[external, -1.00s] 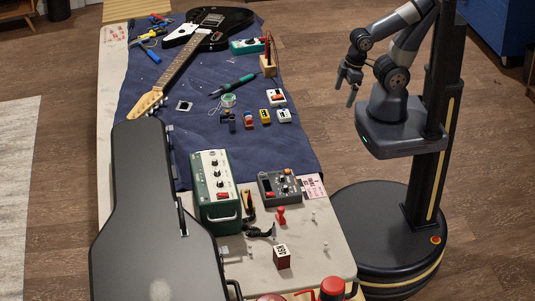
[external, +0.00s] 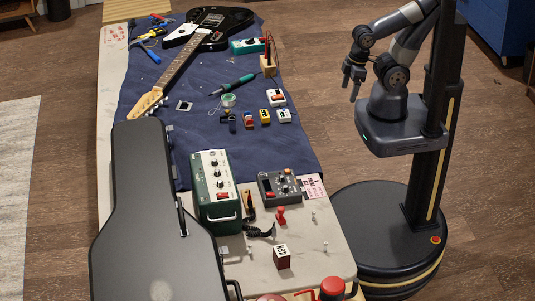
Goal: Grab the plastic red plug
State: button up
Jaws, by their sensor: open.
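A small red plug (external: 281,215) stands on the pale bare part of the table (external: 305,262), just in front of a dark grey pedal box. It looks upright, with a narrow waist. My gripper (external: 350,88) is open and empty. It hangs in the air to the right of the table, high above the plug and well apart from it, fingers pointing down.
The green amplifier (external: 215,190) and black cable (external: 258,231) are left of the plug. The grey pedal (external: 280,186) is behind it. A dark red box (external: 282,257) and small white pegs (external: 313,216) stand nearby. A black guitar case (external: 150,215) covers the left.

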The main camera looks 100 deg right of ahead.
jog(key=shift+s+f, duration=0.1)
jog(key=shift+s, duration=0.05)
jog(key=c, duration=0.8)
jog(key=m+t+y+b, duration=0.1)
jog(key=m+y+b, duration=1.2)
jog(key=m, duration=0.8)
send_near(249, 197)
jog(key=d, duration=0.1)
jog(key=d+f, duration=0.1)
jog(key=shift+s+d, duration=0.25)
jog(key=shift+w+a, duration=0.15)
jog(key=shift+a, duration=0.1)
jog(key=x, duration=0.5)
jog(key=shift+a+f, duration=0.1)
jog(key=x, duration=0.4)
jog(key=shift+s+a+r, duration=0.25)
jog(key=shift+w+a+f, duration=0.1)
jog(key=shift+w+a, duration=0.1)
jog(key=shift+a, duration=0.15)
